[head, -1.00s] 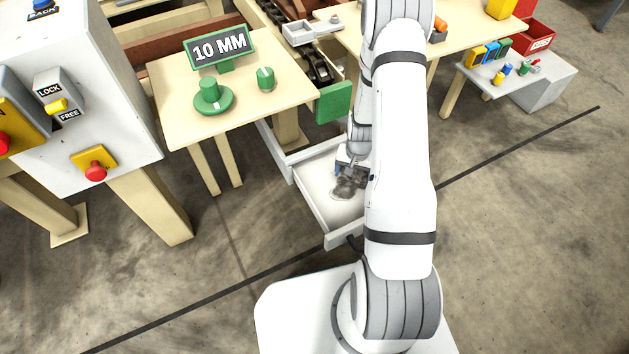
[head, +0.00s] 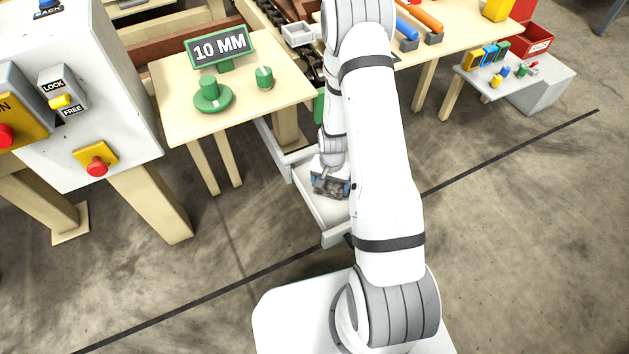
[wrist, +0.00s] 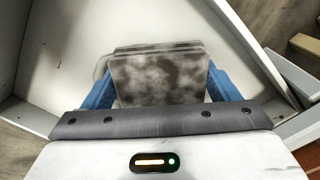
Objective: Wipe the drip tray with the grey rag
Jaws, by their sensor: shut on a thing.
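The drip tray (head: 305,205) is a shallow white tray with raised walls, low beside the small table. Its pale floor fills much of the wrist view (wrist: 75,55), with dark specks and a faint grey ring outline beside the rag. The grey rag (wrist: 160,78), mottled with dark brown stains, is between the blue fingers of my gripper (wrist: 160,90). My gripper (head: 330,187) is shut on the rag, inside the tray's outline. The rag is mostly hidden by my gripper in the head view. I cannot tell whether it touches the tray floor.
The small table (head: 165,85) with a 10 MM sign (head: 220,48) and green knobs stands behind left. A white control cabinet (head: 110,150) is at the left. A table (head: 465,45) with coloured tools is at the back right. The floor at the right is open.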

